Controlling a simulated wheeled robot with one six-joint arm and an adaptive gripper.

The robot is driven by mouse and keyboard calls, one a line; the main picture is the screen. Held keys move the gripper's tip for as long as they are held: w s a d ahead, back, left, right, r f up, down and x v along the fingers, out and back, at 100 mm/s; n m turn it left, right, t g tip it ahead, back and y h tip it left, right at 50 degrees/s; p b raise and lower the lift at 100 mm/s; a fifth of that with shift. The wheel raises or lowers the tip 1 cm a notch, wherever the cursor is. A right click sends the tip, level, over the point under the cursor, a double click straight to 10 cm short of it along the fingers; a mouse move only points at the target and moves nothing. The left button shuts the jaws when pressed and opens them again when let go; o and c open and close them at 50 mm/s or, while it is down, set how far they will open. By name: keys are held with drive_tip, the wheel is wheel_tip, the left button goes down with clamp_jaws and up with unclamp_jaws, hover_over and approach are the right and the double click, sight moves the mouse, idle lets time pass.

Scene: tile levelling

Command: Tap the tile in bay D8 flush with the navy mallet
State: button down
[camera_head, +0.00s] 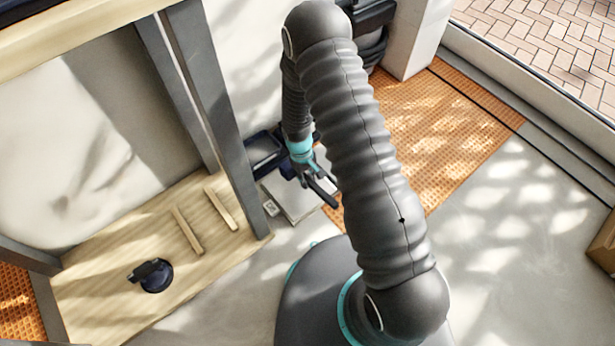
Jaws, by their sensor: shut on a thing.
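My gripper (318,186) is low in the middle of the view, behind my arm, pointing down and right over a light grey tile (298,207). It is shut on a dark navy thing, which looks like the navy mallet (286,167); its outline is small and partly hidden by the gripper. I cannot tell whether the mallet touches the tile or whether the tile sits flush. A small pale tag with dark marks (271,208) lies at the tile's left edge, too small to read.
A navy tray (262,152) stands behind the tile, by a grey post (212,85). A wooden shelf (100,300) at left bears two wooden strips (186,229) and a dark suction-cup-like tool (155,277). Orange matting (440,130) and open grey floor (520,220) lie to the right.

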drive_tip(key=b+x, duration=0.1)
drive_tip(key=x, duration=0.1)
drive_tip(key=b+x, duration=0.1)
drive_tip(key=x, duration=0.1)
drive_tip(key=w+b+x, duration=0.1)
drive_tip(key=x, duration=0.1)
drive_tip(key=shift+a+f, duration=0.25)
drive_tip(key=shift+a, duration=0.1)
drive_tip(key=shift+r, duration=0.15)
drive_tip(key=shift+s+d+p+v, duration=0.15)
drive_tip(key=shift+p+v, duration=0.25)
drive_tip(key=shift+v, duration=0.35)
drive_tip(key=shift+s+d+p+v, duration=0.1)
drive_tip(key=shift+p+v, duration=0.3)
drive_tip(key=shift+v, duration=0.3)
drive_tip(key=shift+s+p+v, duration=0.15)
drive_tip(key=shift+p+v, duration=0.25)
drive_tip(key=shift+v, duration=0.35)
drive_tip(key=shift+w, duration=0.1)
